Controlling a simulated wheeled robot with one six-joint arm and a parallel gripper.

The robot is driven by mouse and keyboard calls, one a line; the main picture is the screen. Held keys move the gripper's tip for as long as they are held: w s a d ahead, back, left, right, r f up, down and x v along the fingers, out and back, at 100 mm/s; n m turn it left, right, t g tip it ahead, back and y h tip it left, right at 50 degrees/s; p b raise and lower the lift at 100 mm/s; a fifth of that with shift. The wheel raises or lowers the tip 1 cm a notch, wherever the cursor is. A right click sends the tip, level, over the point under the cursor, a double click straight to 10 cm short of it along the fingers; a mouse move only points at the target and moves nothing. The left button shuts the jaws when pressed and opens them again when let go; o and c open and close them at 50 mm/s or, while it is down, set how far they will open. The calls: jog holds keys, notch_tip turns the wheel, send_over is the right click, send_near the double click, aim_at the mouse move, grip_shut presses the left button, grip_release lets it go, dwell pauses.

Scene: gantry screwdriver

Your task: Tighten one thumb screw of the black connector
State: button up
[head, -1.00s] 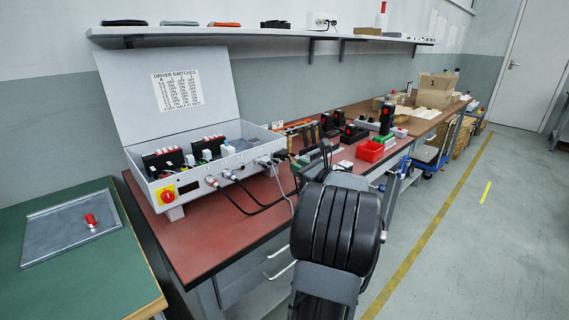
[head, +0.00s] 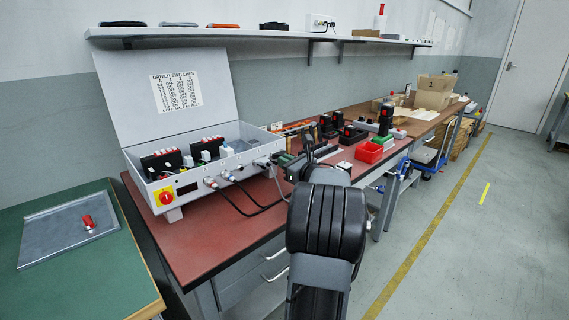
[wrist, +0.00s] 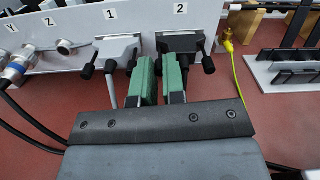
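In the wrist view, the black connector (wrist: 181,42) is plugged into the grey panel under label 2. Its right thumb screw (wrist: 208,64) shows clear of my gripper. Its left thumb screw is mostly hidden around my fingertips. My gripper (wrist: 161,72) has two green fingers, parted with a narrow gap, at the connector's lower left. Something dark shows in the gap; I cannot tell whether the fingers touch it. In the head view my arm hides most of the connector area.
A grey connector (wrist: 115,48) with black thumb screws sits under label 1, close to my left finger. Round connectors with cables (wrist: 18,68) are further left. A yellow cable (wrist: 236,70) and a grey rack (wrist: 290,70) stand right. The control box (head: 205,165) has its lid raised.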

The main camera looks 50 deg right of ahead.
jog(key=shift+a, duration=0.15)
grip_shut()
jog(key=m, duration=0.2)
jog(key=shift+m+b, duration=0.3)
jog(key=shift+b, duration=0.05)
jog(key=shift+m, duration=1.8)
jog(key=shift+o, duration=1.6)
grip_release()
jog(key=shift+s, duration=0.1)
